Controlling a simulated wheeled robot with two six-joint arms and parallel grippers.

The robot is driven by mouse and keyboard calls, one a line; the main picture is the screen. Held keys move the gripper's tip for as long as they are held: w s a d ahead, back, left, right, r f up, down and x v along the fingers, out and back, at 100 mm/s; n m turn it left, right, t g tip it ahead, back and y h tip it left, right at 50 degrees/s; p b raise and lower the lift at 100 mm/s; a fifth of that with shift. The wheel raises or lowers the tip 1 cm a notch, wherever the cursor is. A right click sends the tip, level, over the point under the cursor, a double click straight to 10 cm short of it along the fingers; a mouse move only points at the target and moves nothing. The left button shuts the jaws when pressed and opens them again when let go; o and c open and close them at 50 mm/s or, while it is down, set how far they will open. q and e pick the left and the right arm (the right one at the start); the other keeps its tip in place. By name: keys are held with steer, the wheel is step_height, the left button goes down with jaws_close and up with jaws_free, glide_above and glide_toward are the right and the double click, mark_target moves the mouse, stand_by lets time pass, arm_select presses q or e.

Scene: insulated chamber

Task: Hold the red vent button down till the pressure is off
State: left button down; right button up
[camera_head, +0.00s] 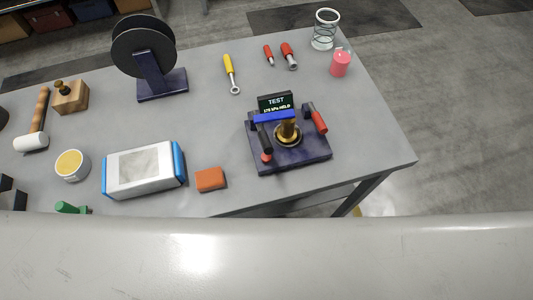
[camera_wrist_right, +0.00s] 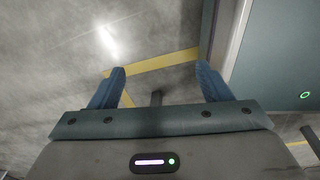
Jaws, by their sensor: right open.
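A test rig on a dark blue base (camera_head: 302,157) stands near the right front of the grey table. Its small screen (camera_head: 276,102) reads "TEST" with a line that looks like "175 kPa HELD". A brass fitting (camera_head: 287,132) stands in its middle, with a blue bar (camera_head: 274,117) at its top. A dark lever is at the left and a red-handled lever (camera_head: 318,120) at the right. The red vent button (camera_head: 266,157) appears at the front left of the base, partly under the dark lever. My right gripper (camera_wrist_right: 160,72) is open and empty above the floor, away from the rig. My left gripper is not seen.
A red-orange block (camera_head: 210,179) and a white box with blue ends (camera_head: 145,170) lie left of the rig. A yellow wrench (camera_head: 230,72), red-handled tools (camera_head: 288,54), a pink candle-like object (camera_head: 341,64) and a reel (camera_head: 144,50) are behind. The table's right front corner is clear.

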steer(key=shift+a, duration=0.3)
steer(key=shift+c, duration=0.2)
jaws_close()
steer(key=shift+d, duration=0.25)
stand_by(0.4)
steer(key=shift+a, duration=0.2)
stand_by(0.7)
